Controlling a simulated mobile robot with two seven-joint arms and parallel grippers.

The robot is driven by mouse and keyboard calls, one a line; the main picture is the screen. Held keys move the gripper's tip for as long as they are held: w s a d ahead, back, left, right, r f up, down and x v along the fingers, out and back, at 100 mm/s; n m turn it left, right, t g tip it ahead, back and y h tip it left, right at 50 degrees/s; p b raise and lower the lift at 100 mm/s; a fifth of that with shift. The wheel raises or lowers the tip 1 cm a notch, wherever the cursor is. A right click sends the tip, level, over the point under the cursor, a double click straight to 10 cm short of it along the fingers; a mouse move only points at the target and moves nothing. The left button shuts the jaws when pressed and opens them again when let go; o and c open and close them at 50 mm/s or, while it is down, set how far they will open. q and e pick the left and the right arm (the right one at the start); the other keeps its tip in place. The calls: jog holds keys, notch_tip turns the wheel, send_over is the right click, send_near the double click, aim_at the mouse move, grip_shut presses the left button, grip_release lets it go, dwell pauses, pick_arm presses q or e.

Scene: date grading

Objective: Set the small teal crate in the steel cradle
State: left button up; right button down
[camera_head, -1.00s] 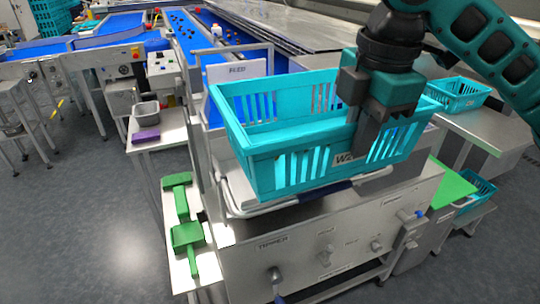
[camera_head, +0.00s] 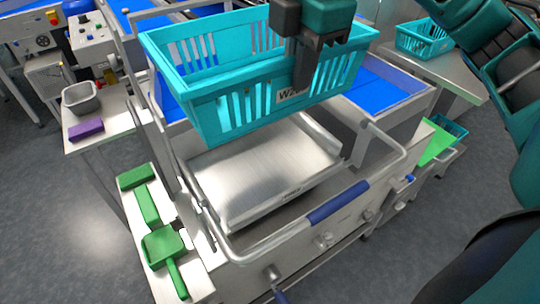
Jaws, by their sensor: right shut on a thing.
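A teal slatted crate (camera_head: 225,110) with a white label hangs in the air above the steel cradle. My right gripper (camera_head: 305,75) is shut on the crate's front wall, just right of its middle. The steel cradle (camera_head: 265,165) is a bare flat plate with low side walls and a tubular frame, and it is empty where it shows. The crate hides the cradle's back part. A clear gap shows between the crate's bottom and the plate's front. My left gripper is not in view.
A blue-gripped bar (camera_head: 338,201) crosses the cradle's front. Green tools (camera_head: 162,246) lie on a side shelf at left, with a grey tub (camera_head: 80,98) and purple block (camera_head: 86,129) behind. Another teal crate (camera_head: 424,40) stands on the right bench. Blue belting (camera_head: 385,90) lies behind the cradle.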

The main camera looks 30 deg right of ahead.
notch_tip(320, 180, down, 19)
jog(key=b, duration=0.6)
jog(key=shift+s, duration=0.1)
jog(key=shift+f, duration=0.15)
jog(key=c, duration=1.7)
grip_release()
jog(key=shift+f, duration=0.1)
jog(key=o, duration=0.5)
jog(key=shift+c, duration=0.2)
